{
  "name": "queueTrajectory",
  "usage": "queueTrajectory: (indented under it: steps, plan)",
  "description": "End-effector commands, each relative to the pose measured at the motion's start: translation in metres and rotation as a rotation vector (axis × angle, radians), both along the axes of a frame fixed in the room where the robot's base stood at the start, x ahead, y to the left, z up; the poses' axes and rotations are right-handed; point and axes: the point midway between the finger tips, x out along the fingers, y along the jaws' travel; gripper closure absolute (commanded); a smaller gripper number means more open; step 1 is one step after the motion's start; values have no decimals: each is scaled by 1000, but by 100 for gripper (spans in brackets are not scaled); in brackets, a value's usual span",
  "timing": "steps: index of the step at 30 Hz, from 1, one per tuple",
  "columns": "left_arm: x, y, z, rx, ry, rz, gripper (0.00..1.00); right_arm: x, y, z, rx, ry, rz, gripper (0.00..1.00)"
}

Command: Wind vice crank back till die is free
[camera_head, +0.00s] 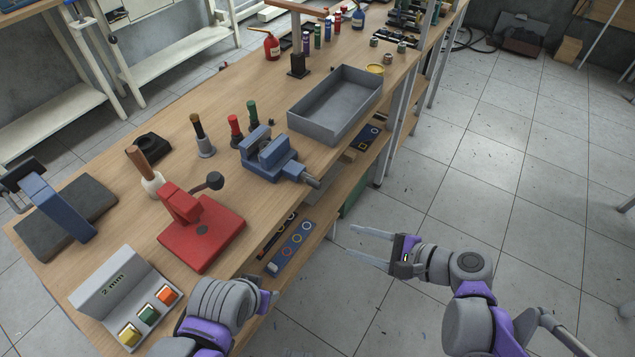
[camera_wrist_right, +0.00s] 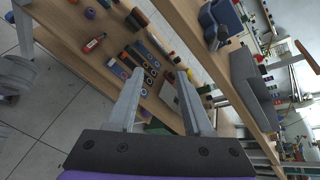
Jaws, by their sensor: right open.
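The blue vice (camera_head: 268,157) stands at the front edge of the bench, with its jaws on top; it also shows in the right wrist view (camera_wrist_right: 213,24). Its crank end (camera_head: 311,181) sticks out over the edge, toward the lower right. I cannot make out a die in its jaws. My right gripper (camera_head: 347,240) is open and empty in front of the bench, below and right of the crank, apart from it. Its fingers also show in the right wrist view (camera_wrist_right: 161,74). My left gripper (camera_head: 268,300) is near the front edge by the button box, its fingers mostly hidden.
A grey tray (camera_head: 308,129) stands right of the vice. A red press (camera_head: 201,232), a button box (camera_head: 124,289) and several upright tools (camera_head: 203,137) are to the left. A lower shelf (camera_head: 315,215) holds coloured parts.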

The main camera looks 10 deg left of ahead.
Motion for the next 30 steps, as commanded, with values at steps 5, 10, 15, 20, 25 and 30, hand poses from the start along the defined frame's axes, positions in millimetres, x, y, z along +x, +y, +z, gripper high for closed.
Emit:
queueTrajectory:
  steps: [5,10,15,20,25,30]
  plan:
    - [0,0,5,0,-2,0,50,37,12,34,366,167,-69,49]
    - [0,0,6,0,-2,0,50,50,11,49,526,240,-80,49]
    - [0,0,5,0,-2,0,50,55,23,51,549,252,-78,49]
    - [0,0,4,0,-1,0,50,64,50,51,547,251,-76,49]
    - [0,0,2,0,-1,0,50,75,81,51,546,251,-77,49]
    - [0,0,1,0,0,0,50,83,102,51,545,250,-79,49]
